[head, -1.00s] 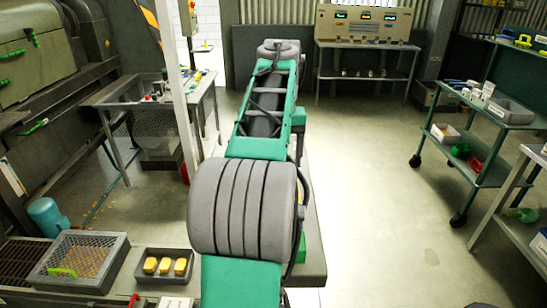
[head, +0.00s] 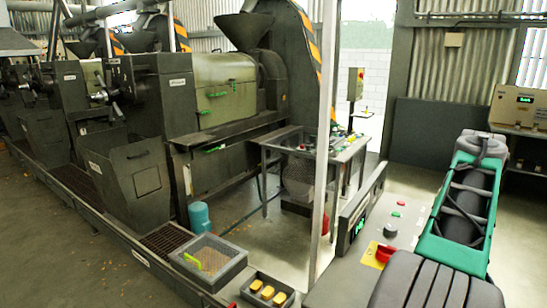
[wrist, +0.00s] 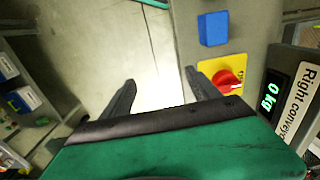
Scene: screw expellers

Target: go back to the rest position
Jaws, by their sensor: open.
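My gripper (wrist: 160,77) shows in the wrist view with its two dark fingers spread apart. Nothing is between them. Beyond the fingers is pale floor, and a grey panel is to the right of them. My teal and grey arm stretches away at the right of the head view. The gripper itself cannot be made out there.
A red knob on a yellow plate (wrist: 228,82) and a blue block (wrist: 212,29) are close right of the fingers, beside a "0 kg" display (wrist: 272,96).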

